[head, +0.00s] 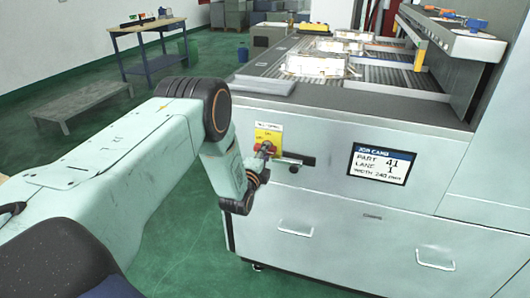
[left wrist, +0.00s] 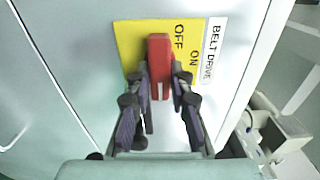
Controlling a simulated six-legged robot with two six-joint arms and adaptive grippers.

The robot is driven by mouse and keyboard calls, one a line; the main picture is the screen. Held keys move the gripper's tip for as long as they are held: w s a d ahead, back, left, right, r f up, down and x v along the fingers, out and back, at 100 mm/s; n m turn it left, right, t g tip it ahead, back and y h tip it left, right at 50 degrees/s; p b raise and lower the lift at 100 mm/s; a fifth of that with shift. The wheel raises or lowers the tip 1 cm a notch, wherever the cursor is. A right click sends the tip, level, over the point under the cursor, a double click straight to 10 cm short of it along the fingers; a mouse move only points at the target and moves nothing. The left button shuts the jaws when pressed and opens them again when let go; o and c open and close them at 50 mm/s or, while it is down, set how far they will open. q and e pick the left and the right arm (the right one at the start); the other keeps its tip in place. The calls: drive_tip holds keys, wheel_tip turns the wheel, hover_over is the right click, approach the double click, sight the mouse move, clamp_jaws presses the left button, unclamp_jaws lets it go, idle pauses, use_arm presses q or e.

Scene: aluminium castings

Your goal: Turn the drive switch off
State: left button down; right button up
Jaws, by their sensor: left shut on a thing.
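The drive switch is a red handle (left wrist: 159,60) on a yellow plate (left wrist: 132,40) marked OFF and ON, with a white "BELT DRIVE" label (left wrist: 213,50) beside it. In the head view the yellow plate (head: 268,134) is on the front of the grey machine, and the red switch (head: 263,147) is partly hidden by my gripper. My left gripper (head: 265,154) is at the switch, its fingers on either side of the red handle and shut on it. I cannot tell which marking the handle points to. My right gripper is not in view.
A job card screen (head: 382,164) and drawer handles (head: 295,229) are on the machine front. Castings (head: 315,66) lie on its top. A workbench (head: 148,48) and low grey platform (head: 82,98) stand left on green floor.

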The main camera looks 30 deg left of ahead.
use_arm(q)
drive_tip(key=shift+d+f, duration=0.1)
drive_tip(key=shift+d, duration=0.05)
drive_tip(key=c, duration=1.2)
unclamp_jaws()
drive_tip(key=v, duration=1.2)
